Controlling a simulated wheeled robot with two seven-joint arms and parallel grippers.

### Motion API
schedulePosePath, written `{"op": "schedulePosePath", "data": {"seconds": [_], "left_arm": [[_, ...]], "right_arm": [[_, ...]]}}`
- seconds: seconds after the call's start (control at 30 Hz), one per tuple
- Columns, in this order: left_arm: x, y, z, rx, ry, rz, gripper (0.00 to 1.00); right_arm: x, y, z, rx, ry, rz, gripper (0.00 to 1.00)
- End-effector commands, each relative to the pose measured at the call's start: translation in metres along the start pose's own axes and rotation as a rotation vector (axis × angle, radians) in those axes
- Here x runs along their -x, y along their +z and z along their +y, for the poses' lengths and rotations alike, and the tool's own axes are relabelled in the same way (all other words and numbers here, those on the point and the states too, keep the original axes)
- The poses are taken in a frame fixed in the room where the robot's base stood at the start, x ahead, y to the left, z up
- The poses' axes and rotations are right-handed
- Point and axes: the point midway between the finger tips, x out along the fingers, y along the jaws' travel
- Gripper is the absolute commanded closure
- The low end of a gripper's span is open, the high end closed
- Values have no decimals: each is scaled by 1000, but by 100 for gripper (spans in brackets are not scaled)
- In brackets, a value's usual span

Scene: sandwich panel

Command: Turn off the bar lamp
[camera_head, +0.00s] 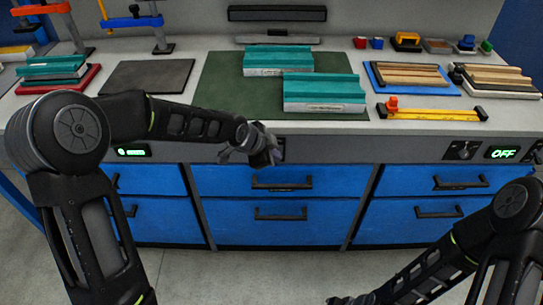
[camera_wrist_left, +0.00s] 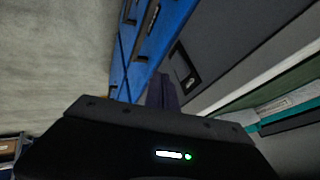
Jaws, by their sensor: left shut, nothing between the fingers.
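A dark bar (camera_head: 277,13), which may be the bar lamp, is on the back wall above the bench and shows no glow. A switch plate (camera_wrist_left: 186,72) with a dark toggle is on the grey front panel in the left wrist view. In the head view a switch plate (camera_head: 280,148) shows partly behind my left gripper (camera_head: 268,155), which is shut and empty in front of the panel. Its fingers also show in the left wrist view (camera_wrist_left: 161,92), apart from the toggle as far as I can tell. My right gripper (camera_head: 345,300) is cut off at the bottom edge.
Another switch plate (camera_head: 462,150) sits beside a green display (camera_head: 501,152) reading OFF. A second green display (camera_head: 132,151) is at the left, too small to read. Blue drawers (camera_head: 281,182) with protruding handles are below. Teal panels (camera_head: 322,90) lie on the green mat (camera_head: 225,90).

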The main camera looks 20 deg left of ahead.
Motion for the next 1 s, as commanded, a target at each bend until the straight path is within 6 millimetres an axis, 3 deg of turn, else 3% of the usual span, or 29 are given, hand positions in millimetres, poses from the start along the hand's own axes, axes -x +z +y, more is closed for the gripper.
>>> {"op": "schedulePosePath", "data": {"seconds": [0.5,0.7,1.0], "left_arm": [[87,-3,-18,1,-3,-1,100],[98,-4,-20,0,0,0,100],[98,-4,-20,0,0,0,100]], "right_arm": [[8,0,-3,0,0,0,51],[8,0,-3,0,0,0,51],[8,0,-3,0,0,0,51]]}}
